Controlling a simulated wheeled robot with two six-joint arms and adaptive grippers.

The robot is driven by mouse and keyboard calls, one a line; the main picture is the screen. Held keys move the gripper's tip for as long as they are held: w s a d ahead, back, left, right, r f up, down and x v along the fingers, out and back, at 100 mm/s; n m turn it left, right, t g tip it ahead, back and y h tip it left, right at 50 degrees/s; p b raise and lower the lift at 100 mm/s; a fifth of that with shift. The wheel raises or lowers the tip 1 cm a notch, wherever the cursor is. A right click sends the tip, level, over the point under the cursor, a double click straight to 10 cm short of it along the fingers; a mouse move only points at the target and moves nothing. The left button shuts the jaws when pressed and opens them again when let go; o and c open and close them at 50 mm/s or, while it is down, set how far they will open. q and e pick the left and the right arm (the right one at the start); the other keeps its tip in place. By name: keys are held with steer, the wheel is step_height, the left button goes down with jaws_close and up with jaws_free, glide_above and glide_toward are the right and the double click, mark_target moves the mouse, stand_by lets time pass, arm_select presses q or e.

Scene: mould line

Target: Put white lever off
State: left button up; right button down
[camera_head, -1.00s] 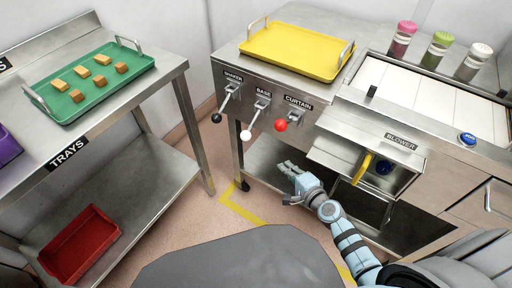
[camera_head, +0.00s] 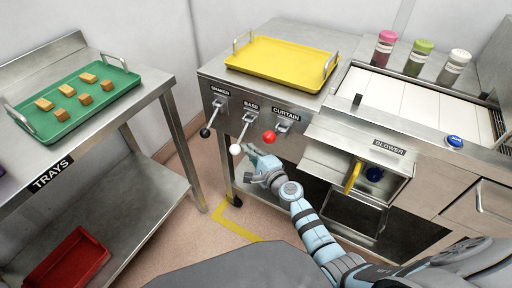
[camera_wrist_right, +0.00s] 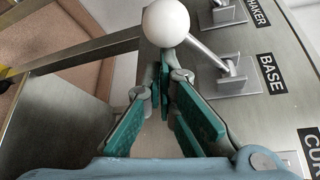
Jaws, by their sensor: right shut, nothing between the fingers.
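The white lever's ball knob (camera_head: 235,149) hangs below the BASE label on the machine's front panel, its rod sloping down toward me. In the right wrist view the white knob (camera_wrist_right: 166,22) is large, just beyond my fingertips, with its rod running right to a bracket. My right gripper (camera_head: 250,152) is shut and empty, close beside the knob on its right in the head view. In the right wrist view the green-padded fingers (camera_wrist_right: 163,75) meet just below the ball; whether they touch it I cannot tell. My left gripper is in no view.
A black-knobbed lever (camera_head: 205,132) under SHAKER and a red-knobbed lever (camera_head: 269,137) under CURTAIN flank the white one. A yellow tray (camera_head: 283,63) lies on top. The BLOWER box with a yellow handle (camera_head: 352,177) is at right. A tray table (camera_head: 160,92) stands at left.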

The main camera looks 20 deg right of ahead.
steer(key=shift+f, duration=0.1)
stand_by(0.3)
steer(key=r+m+g+p, duration=0.1)
steer(key=p, duration=0.2)
steer(key=s+a+r+m+p, duration=0.1)
steer(key=p, duration=0.3)
steer(key=a+r+m+g+p, duration=0.1)
steer(key=r+p, duration=0.1)
steer(key=p, duration=0.2)
steer(key=shift+s+g+y, duration=0.3)
steer(key=shift+y, duration=0.1)
stand_by(0.5)
